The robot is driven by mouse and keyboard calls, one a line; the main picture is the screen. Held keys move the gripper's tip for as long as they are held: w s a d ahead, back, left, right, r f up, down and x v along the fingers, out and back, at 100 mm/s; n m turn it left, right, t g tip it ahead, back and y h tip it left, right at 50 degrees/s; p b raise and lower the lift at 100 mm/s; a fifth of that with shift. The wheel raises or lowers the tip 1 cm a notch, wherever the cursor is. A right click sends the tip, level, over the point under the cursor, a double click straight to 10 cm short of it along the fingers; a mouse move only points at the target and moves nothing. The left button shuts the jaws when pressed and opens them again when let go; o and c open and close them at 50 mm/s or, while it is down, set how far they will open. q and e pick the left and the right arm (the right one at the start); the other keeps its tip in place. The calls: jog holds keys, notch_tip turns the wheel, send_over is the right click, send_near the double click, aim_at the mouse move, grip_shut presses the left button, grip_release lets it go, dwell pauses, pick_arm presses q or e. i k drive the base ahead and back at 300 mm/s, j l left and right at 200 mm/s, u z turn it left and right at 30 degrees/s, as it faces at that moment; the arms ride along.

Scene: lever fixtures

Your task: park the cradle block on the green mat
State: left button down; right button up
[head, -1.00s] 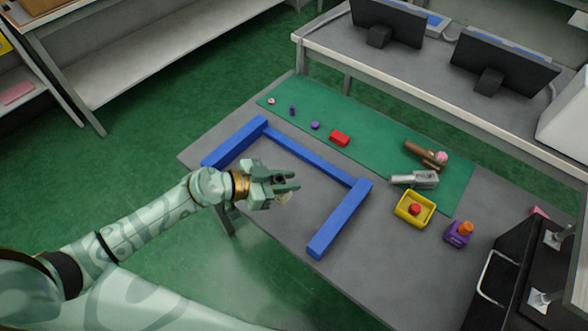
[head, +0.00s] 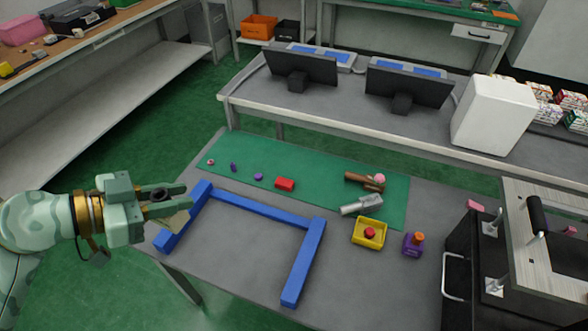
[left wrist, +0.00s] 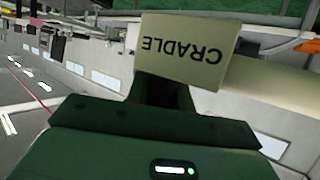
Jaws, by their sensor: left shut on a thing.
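The cradle block (left wrist: 185,50) is a beige block with the word CRADLE on its face, upside down in the left wrist view. My left gripper (head: 182,198) is shut on it. In the head view only a small beige part of the block (head: 177,222) shows below the fingers, which hide the rest. The gripper is beside the left bar of the blue frame, over the table's left edge. The green mat (head: 325,182) lies along the table's far side, beyond the blue frame. My right gripper is not in view.
The blue three-sided frame (head: 262,210) lies between my gripper and the mat. The mat carries a red block (head: 285,184), small purple pieces, a brown object (head: 362,180) and a grey tool (head: 362,204). A yellow tray (head: 356,241) stands nearby. The mat's middle is bare.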

aim_at(293, 159)
jog(key=i+j+z, duration=0.25)
jog(key=j+z, duration=0.2)
jog(key=j, duration=0.25)
jog(key=i+j+z, duration=0.1)
jog(key=j+z, duration=0.15)
jog(key=j, duration=0.15)
jog(key=z, duration=1)
